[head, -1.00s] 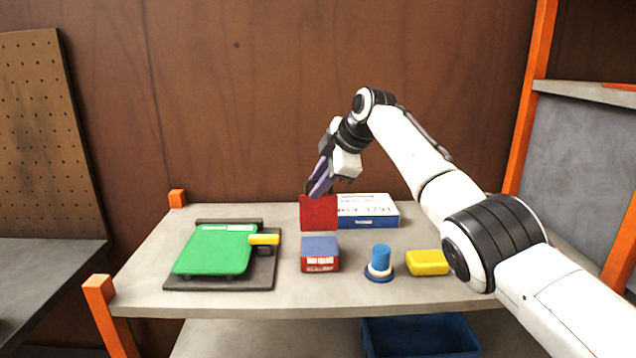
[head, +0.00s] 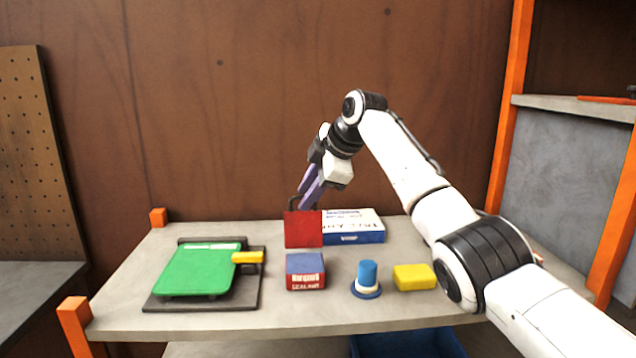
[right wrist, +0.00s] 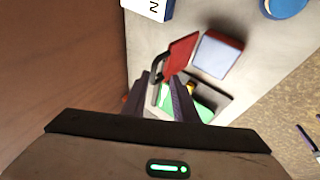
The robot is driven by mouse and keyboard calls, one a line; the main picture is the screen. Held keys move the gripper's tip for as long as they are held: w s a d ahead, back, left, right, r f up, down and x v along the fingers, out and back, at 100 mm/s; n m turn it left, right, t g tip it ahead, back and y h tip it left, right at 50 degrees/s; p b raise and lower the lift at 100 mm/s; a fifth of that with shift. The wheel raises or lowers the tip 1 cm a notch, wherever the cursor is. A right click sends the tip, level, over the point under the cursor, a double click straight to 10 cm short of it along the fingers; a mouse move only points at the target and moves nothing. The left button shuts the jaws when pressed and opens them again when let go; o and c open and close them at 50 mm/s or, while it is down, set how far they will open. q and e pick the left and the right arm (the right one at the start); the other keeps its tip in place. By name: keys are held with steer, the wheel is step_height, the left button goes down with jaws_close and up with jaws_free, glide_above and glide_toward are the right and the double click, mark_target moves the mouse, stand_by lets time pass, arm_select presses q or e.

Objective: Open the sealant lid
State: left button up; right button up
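The sealant box (head: 305,273) is red with a blue-grey top and stands on the shelf top; it also shows in the right wrist view (right wrist: 217,55). Its red lid (head: 303,229) stands upright behind it, with a dark loop handle (head: 292,203) at the lid's top edge. My right gripper (head: 307,196) is just above the lid, by the handle. In the right wrist view its two fingers (right wrist: 160,84) are apart, with the handle close to the tips; I cannot tell whether they touch it. My left gripper is not in view.
A green-lidded flat device with a yellow handle (head: 200,271) lies to the left. A white and blue box (head: 355,226) lies behind. A blue knob on a round base (head: 367,279) and a yellow block (head: 414,277) are to the right. Orange posts (head: 75,325) mark the left corners.

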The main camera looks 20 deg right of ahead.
steer(key=b+v, duration=0.1)
steer(key=v, duration=0.6)
steer(key=shift+s, duration=0.1)
